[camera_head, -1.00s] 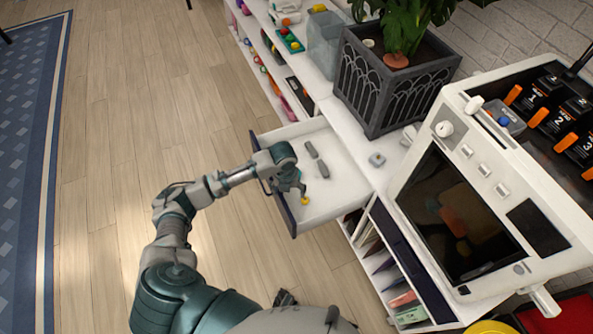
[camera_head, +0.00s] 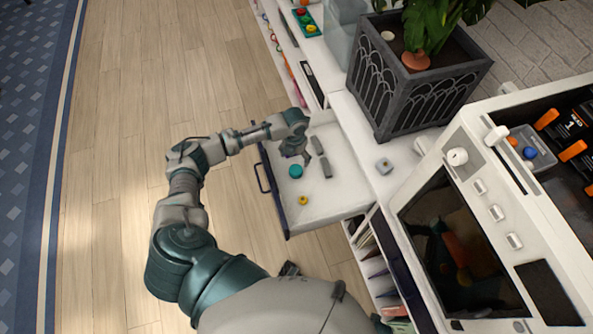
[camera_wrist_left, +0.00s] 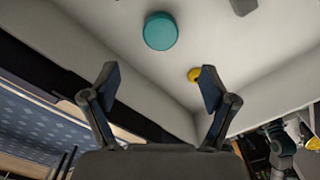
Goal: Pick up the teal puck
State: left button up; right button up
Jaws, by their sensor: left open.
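The teal puck (camera_head: 295,171) lies on the white floor of the open drawer (camera_head: 330,205), close to its dark front panel. It also shows in the left wrist view (camera_wrist_left: 160,31), beyond my fingertips and a little left of centre. My left gripper (camera_head: 300,158) is over the drawer, just beyond the puck in the head view. In the left wrist view its two fingers (camera_wrist_left: 158,85) are spread apart with nothing between them.
A small yellow piece (camera_head: 303,200) lies in the drawer near the puck. Grey bars (camera_head: 321,157) lie further in. The drawer walls and blue handle (camera_head: 263,178) stand close to my left gripper. A planter (camera_head: 410,80) and a white machine (camera_head: 470,230) occupy the cabinet top.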

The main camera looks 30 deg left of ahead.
aim_at(296, 169)
pick_arm(q)
jog(key=f, duration=0.3)
jog(key=shift+w+f, duration=0.25)
jog(key=shift+f, duration=0.6)
notch_tip(296, 169, down, 5)
jog(key=shift+w+f+b, duration=0.1)
jog(key=shift+b, duration=0.55)
pick_arm(e)
jog(key=w+r, duration=0.2)
jog(key=r, duration=0.1)
jog(key=shift+w+a+r, duration=0.15)
jog(key=shift+w, duration=0.05)
pick_arm(q)
jog(key=shift+c, duration=1.3)
jog(key=c, duration=1.1)
